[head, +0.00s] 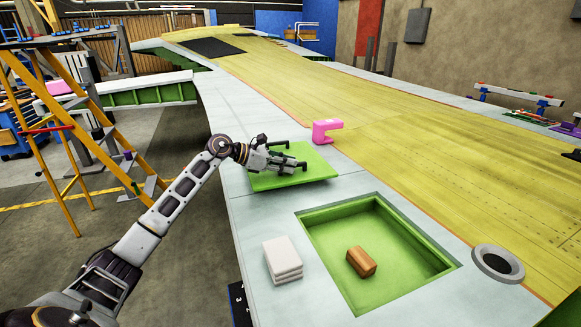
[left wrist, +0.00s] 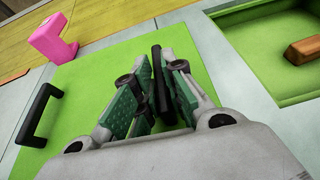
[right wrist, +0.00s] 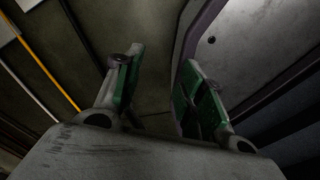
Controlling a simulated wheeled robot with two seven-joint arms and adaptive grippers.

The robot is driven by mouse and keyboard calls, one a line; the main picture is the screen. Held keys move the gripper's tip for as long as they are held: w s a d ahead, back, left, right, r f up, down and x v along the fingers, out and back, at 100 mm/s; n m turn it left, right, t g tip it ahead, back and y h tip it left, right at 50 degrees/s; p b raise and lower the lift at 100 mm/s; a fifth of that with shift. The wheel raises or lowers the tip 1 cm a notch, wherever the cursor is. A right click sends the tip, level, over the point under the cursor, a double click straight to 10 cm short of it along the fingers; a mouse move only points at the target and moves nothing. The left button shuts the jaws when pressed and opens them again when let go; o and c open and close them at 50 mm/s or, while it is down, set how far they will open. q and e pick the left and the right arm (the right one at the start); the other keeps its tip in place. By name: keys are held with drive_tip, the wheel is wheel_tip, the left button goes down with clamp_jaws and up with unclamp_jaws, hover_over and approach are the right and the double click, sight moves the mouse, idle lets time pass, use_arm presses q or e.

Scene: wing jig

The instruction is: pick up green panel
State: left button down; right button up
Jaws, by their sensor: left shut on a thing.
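The green panel (head: 315,172) lies on the grey wing skin in the head view, left of the green-walled recess. It has two black handles; the free handle (left wrist: 40,115) shows in the left wrist view. My left gripper (head: 299,165) is over the panel, its fingers closed around the other black handle (left wrist: 158,75). The panel (left wrist: 105,70) fills much of the left wrist view and looks flat on or close to the wing; I cannot tell if it is lifted. My right gripper (right wrist: 160,85) shows only in the right wrist view, open and empty.
A pink clamp-like block (head: 326,130) stands just behind the panel. The open recess (head: 320,235) holds a wooden block (head: 361,262). A yellow ladder (head: 85,130) stands left.

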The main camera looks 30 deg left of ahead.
sight(260, 178)
use_arm(q)
drive_tip(key=shift+s+a, duration=0.6)
drive_tip(key=s+a+b, duration=0.2)
drive_tip(key=s+a, duration=0.2)
drive_tip(key=shift+s+a, duration=0.3)
drive_tip(key=shift+s, duration=0.05)
drive_tip(key=shift+s+a, duration=0.25)
drive_tip(key=shift+s, duration=0.05)
drive_tip(key=s+a+b, duration=0.1)
drive_tip(key=s+a, duration=0.2)
drive_tip(key=shift+s+a+b, duration=0.1)
drive_tip(key=shift+b, duration=0.2)
drive_tip(key=shift+s+a, duration=0.5)
drive_tip(key=shift+s, duration=0.05)
drive_tip(key=shift+s+a, duration=0.2)
drive_tip(key=shift+s+a+b, duration=0.25)
drive_tip(key=shift+b, duration=0.05)
drive_tip(key=shift+s+a, duration=0.1)
drive_tip(key=shift+r, duration=0.1)
use_arm(e)
drive_tip(key=f, duration=0.1)
drive_tip(key=w+d+f, duration=0.2)
drive_tip(key=shift+f, duration=0.35)
